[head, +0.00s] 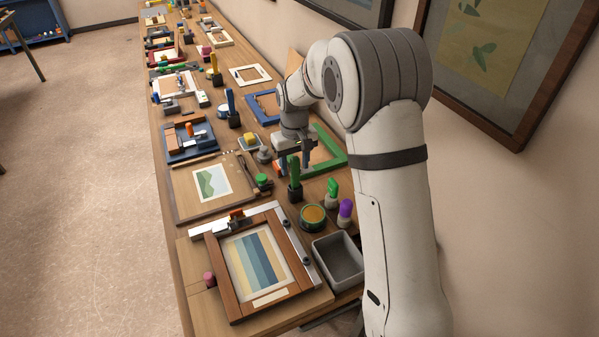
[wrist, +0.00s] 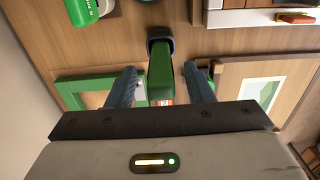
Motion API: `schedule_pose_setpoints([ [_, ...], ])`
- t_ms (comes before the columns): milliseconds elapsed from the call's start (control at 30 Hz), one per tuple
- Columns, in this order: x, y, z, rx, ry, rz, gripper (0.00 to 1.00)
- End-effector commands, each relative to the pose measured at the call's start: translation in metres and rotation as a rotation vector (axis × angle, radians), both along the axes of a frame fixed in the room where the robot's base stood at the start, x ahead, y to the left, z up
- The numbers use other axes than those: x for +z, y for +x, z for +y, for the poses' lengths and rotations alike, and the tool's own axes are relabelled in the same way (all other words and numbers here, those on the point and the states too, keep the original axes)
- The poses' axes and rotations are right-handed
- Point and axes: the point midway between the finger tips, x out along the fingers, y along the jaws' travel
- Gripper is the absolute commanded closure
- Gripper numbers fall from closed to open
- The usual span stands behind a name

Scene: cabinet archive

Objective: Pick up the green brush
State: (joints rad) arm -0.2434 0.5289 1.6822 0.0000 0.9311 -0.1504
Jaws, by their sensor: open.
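The green brush (head: 294,170) stands upright with its green part up in a dark holder (head: 295,193) on the long table in the head view. In the wrist view the green brush (wrist: 160,72) lies between my two fingers, with its dark holder (wrist: 160,44) beyond them. My gripper (head: 301,150) is just behind the brush in the head view. In the wrist view my gripper (wrist: 161,88) is open, with a gap showing on each side of the brush. The lower end of the brush is hidden in the holder.
A green frame (head: 331,156) lies close behind the brush. A round tin (head: 313,216), a green-topped bottle (head: 332,190) and a purple-topped one (head: 345,210) stand nearby. A grey bin (head: 338,262) and a wooden picture frame (head: 243,307) are in front. The wall is at right.

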Motion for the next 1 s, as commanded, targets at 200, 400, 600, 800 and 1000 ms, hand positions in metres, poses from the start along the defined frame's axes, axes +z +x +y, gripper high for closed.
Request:
schedule_pose_setpoints([
  [200,-0.0007,-0.0001,0.0004,0.001,0.0,0.0,0.54],
  [400,-0.0004,0.0,0.0006,0.001,0.0,-0.001,0.7],
  [600,-0.0002,0.0,0.0009,0.001,0.0,-0.001,0.86],
  [800,-0.0001,-0.0001,0.0011,0.002,0.0,-0.001,1.0],
  [1000,0.0005,0.0,0.0013,0.002,0.0,-0.001,1.0],
])
